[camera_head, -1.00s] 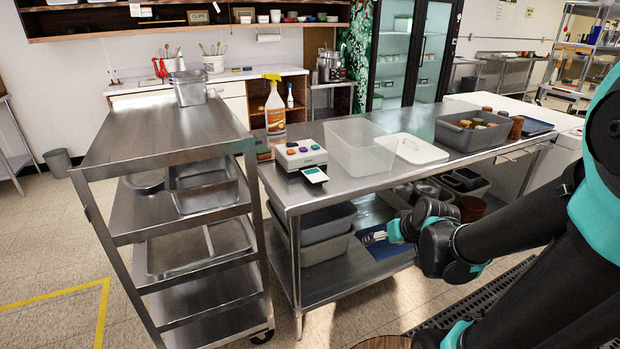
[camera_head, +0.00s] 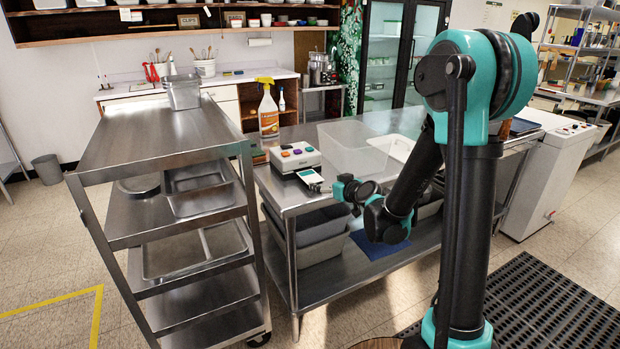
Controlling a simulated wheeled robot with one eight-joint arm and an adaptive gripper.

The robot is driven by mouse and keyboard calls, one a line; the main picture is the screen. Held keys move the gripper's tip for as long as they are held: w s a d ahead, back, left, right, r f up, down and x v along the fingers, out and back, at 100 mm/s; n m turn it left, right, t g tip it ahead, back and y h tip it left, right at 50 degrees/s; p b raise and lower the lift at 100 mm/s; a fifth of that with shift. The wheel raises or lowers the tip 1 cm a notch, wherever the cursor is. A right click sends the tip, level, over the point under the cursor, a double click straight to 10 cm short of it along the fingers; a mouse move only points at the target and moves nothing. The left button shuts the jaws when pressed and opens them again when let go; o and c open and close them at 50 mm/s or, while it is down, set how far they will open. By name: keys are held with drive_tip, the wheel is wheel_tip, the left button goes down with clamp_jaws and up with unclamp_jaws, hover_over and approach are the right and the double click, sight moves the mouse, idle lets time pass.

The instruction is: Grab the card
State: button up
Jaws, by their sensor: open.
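A small pale card (camera_head: 309,177) with a dark border lies at the front edge of the steel table, against a white box with coloured buttons (camera_head: 294,158). Its near end is at or just over the table edge; I cannot tell if it is inserted in the box. My gripper (camera_head: 326,189) is open, just right of and slightly below the card, pointing left toward it. Its fingertips are small and partly blend with the table edge, so I cannot tell whether they touch the card.
A clear plastic bin (camera_head: 350,150) and a white lid (camera_head: 393,147) are on the steel table (camera_head: 290,197), behind my arm. A spray bottle (camera_head: 268,112) stands at the back left. A steel cart (camera_head: 165,140) stands close on the left. A black floor mat (camera_head: 545,300) lies at right.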

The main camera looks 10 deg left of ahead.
sight(310, 176)
drive_tip(key=x, duration=0.6)
drive_tip(key=shift+w+a+f, duration=0.15)
drive_tip(key=shift+w, duration=0.1)
drive_tip(key=shift+a+x, duration=0.25)
drive_tip(key=shift+x, duration=2.35)
drive_tip(key=shift+s, duration=0.15)
drive_tip(key=c, duration=0.8)
